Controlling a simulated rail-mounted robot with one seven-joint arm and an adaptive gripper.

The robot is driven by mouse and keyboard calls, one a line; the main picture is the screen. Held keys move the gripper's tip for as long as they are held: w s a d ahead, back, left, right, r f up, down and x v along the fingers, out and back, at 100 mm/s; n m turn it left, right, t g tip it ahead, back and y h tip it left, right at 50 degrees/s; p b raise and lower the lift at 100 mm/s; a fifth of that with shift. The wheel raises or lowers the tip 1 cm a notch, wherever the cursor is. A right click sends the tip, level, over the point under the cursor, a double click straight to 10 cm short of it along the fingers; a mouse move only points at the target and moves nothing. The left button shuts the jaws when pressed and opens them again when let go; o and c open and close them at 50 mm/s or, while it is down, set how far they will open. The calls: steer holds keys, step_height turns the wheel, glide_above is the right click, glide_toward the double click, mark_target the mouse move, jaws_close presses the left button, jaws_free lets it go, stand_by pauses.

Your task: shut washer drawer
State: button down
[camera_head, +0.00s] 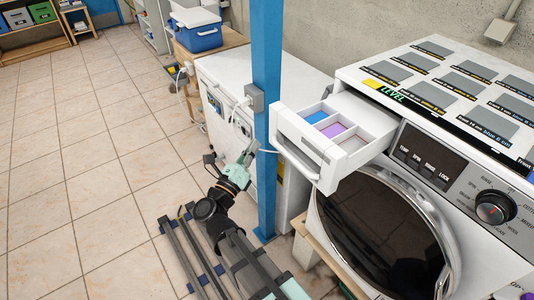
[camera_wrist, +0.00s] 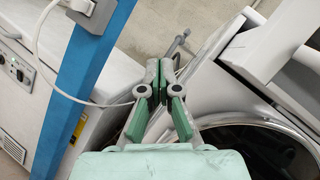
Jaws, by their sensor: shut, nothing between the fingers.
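The white washer drawer (camera_head: 308,150) is pulled well out of the washing machine (camera_head: 385,165), at its upper left. Its compartments show blue, purple and pinkish contents. My gripper (camera_head: 255,147) is shut and empty, to the left of the drawer front, close to the blue post. In the wrist view my gripper (camera_wrist: 166,70) has its two fingers together, pointing up the picture. A white part, likely the drawer (camera_wrist: 272,45), shows at upper right, apart from the fingertips. The round dark door (camera_head: 380,225) sits below the drawer.
A blue post (camera_head: 267,70) stands just beside my gripper, with a grey socket box and cable (camera_wrist: 97,12) on it. A white appliance (camera_head: 215,75) stands behind the post. Sample plates (camera_head: 455,85) cover the washer's top. The tiled floor at left is mostly clear.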

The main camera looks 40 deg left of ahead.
steer(key=s+d+r+m+g+h, duration=0.2)
steer(key=s+r+m+h, duration=0.15)
steer(key=s+m, duration=0.35)
steer(key=s+d+r+m+g+h, duration=0.15)
steer(key=s+m+h, duration=0.3)
steer(key=s, duration=0.55)
steer(key=f+p+x, duration=0.1)
steer(key=p+x, duration=0.5)
steer(key=x, duration=0.7)
steer(key=shift+w+r+m+g, duration=0.25)
steer(key=shift+w+m+g, duration=0.1)
steer(key=shift+w, duration=0.15)
